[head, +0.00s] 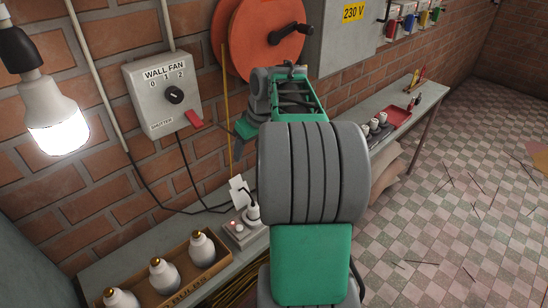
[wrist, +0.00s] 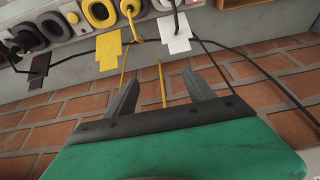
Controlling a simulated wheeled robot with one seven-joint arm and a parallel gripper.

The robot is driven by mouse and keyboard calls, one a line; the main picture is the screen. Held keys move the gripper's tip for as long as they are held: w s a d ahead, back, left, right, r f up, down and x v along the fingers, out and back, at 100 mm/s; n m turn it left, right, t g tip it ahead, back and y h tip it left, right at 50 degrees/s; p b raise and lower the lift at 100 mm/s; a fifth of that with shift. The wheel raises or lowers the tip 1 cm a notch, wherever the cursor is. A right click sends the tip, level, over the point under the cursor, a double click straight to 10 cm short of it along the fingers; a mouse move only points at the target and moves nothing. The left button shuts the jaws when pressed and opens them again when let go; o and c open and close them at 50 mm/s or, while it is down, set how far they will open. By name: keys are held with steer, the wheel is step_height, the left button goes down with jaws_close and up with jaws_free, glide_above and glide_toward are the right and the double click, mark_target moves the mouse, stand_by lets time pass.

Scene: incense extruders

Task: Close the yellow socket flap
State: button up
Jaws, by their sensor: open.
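The yellow socket flap (wrist: 109,50) stands open beside the socket strip (wrist: 70,42), near the top of the wrist view. A yellow-ringed socket (wrist: 99,13) sits just above it, with its dark opening uncovered. A white flap (wrist: 174,34) is to its right and a dark grey flap (wrist: 38,64) to its left. My gripper (wrist: 160,76) is open, with nothing held between its fingers. The yellow flap is a little beyond the left fingertip, apparently apart from it. In the head view my arm hides the yellow flap; the white flap (head: 239,190) shows.
A wooden box of bulbs (head: 165,280) is on the bench at left. The wall fan switch box (head: 162,92) with its red shutter (head: 194,118) hangs above.

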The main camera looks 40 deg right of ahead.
steer(key=s+d+f, duration=0.1)
steer(key=d+f, duration=0.2)
steer(key=d, duration=0.8)
steer(key=x, duration=0.6)
steer(key=shift+w+a+f, duration=0.1)
steer(key=shift+w+f, duration=0.05)
steer(key=shift+f, duration=0.15)
steer(key=shift+c, duration=0.3)
jaws_close()
